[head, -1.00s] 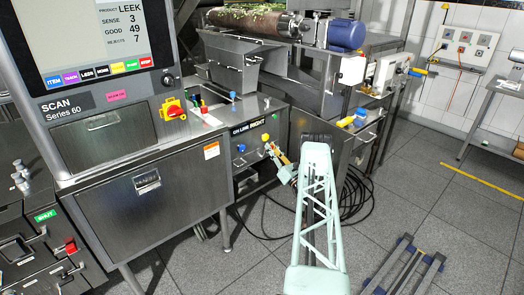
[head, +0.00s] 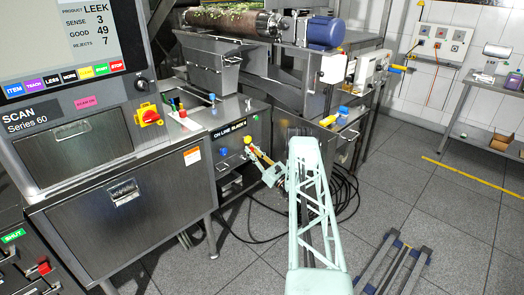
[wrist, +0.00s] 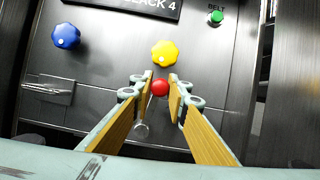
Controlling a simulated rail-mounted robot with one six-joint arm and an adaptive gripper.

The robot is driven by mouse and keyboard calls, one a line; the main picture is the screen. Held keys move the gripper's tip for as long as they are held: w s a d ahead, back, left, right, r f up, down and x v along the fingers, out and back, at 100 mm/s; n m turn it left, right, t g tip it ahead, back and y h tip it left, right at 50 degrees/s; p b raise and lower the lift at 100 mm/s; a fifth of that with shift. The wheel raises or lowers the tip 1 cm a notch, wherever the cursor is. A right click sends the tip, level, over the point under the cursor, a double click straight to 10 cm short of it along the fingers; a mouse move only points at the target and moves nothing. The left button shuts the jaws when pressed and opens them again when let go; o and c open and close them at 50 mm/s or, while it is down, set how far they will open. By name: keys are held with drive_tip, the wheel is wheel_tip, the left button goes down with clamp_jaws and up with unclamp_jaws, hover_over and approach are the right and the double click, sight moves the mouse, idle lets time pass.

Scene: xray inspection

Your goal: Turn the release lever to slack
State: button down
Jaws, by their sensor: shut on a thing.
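The release lever has a red ball knob (wrist: 160,87), which sits between the two tan-padded fingers of my gripper (wrist: 160,84) in the wrist view. My gripper is shut on this knob. A round metal piece (wrist: 141,128) shows below it, partly behind the left finger; the lever's shaft is mostly hidden. The dark sign (wrist: 125,5) above is cut off and ends in "LACK 4". In the head view my gripper (head: 254,157) is at the front panel, below the sign (head: 230,131), and hides the lever.
A yellow knob (wrist: 165,53) is just above the red ball. A blue knob (wrist: 66,36) is to the left and a green button (wrist: 216,17) marked BELT to the upper right. Black cables (head: 345,195) lie on the floor below.

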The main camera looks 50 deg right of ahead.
idle(0.3)
drive_tip(key=c, duration=2.5)
unclamp_jaws()
drive_tip(key=v, duration=1.2)
